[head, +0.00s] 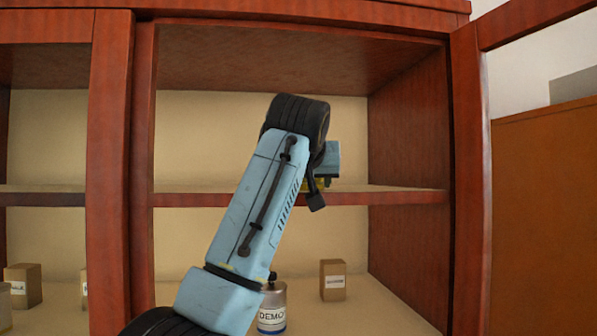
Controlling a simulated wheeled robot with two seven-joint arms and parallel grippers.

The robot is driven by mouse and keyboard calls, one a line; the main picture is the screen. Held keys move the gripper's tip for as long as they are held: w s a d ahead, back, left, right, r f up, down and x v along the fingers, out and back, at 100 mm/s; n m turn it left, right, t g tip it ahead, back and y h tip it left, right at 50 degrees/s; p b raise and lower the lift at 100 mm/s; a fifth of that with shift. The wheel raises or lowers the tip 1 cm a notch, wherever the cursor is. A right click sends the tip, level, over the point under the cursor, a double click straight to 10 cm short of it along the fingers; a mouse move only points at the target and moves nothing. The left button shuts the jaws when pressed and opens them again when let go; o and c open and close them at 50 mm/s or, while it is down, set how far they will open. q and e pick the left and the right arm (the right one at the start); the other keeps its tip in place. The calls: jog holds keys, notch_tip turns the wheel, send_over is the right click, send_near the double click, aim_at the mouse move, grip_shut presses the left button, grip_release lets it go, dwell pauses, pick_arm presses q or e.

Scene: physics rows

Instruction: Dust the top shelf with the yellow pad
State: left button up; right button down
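The top shelf (400,194) is a red-brown board across the open cabinet. A small bit of the yellow pad (321,184) shows low at the shelf's front edge, right of centre. My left gripper (317,183) is directly at the pad, at shelf level. My own blue forearm and black wrist joint hide most of the gripper and pad. I cannot see whether its fingers are closed on the pad or whether the pad touches the board. My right gripper is out of view.
Below the shelf stand a metal can labelled DEMO (272,306) and a brown box (333,280). Another brown box (23,285) is at lower left. A thick upright post (112,170) and the open door frame (470,180) bound the opening. The visible shelf top looks otherwise clear.

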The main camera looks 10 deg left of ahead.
pick_arm(q)
jog(key=shift+w+d+p, duration=0.2)
jog(key=shift+d+p, duration=0.55)
jog(key=shift+w+d+p, duration=0.2)
jog(key=shift+d+p, duration=0.35)
jog(key=shift+d, duration=0.1)
jog(key=shift+w+d+p, duration=0.2)
jog(key=shift+d+p, duration=0.35)
jog(key=shift+d, duration=0.05)
jog(key=shift+w+d+r+p, duration=0.15)
jog(key=shift+w+d+p, duration=0.05)
jog(key=shift+d+p, duration=0.7)
jog(key=shift+w+d+p, duration=0.3)
jog(key=shift+d+p, duration=0.3)
jog(key=shift+d, duration=0.25)
jog(key=shift+d+f, duration=0.1)
jog(key=shift+f, duration=0.15)
jog(key=shift+a+f, duration=0.15)
jog(key=shift+a, duration=0.05)
jog(key=shift+s+a+f+b, duration=0.1)
jog(key=shift+s+a+b, duration=0.15)
jog(key=shift+a+b, duration=0.55)
jog(key=shift+s+a+b, duration=0.25)
jog(key=shift+a+b, duration=0.45)
jog(key=shift+a, duration=0.35)
jog(key=shift+a, duration=0.1)
